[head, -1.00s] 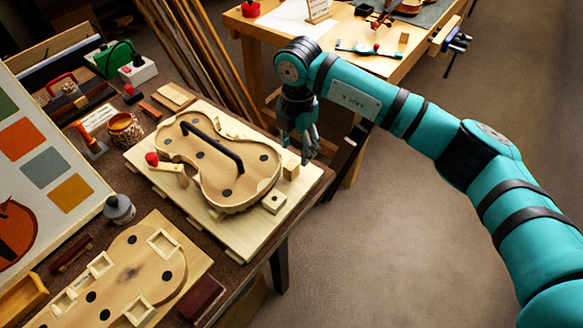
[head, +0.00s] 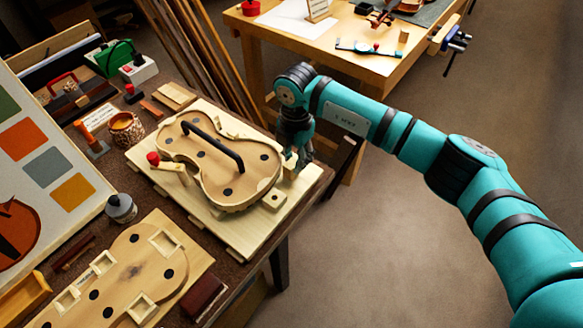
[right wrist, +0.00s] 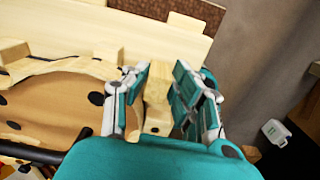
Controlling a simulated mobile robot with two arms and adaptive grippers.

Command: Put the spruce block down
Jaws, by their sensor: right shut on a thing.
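The spruce block (right wrist: 157,97) is pale wood and sits between the two fingers of my right gripper (right wrist: 160,105) in the right wrist view. The fingers are shut on it. In the head view my right gripper (head: 298,162) is at the right side of the violin mould board (head: 232,240), beside the violin-shaped form (head: 207,178). There the fingers largely hide the block. I cannot tell whether the block touches the board. My left gripper is not in view.
A small block with a dark hole (head: 274,201) lies on the board near the gripper. A dark curved bar (head: 213,142) spans the form. A second wooden template (head: 130,275), a grey jar (head: 121,208) and a patterned pot (head: 126,130) stand left. Bare floor lies to the right.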

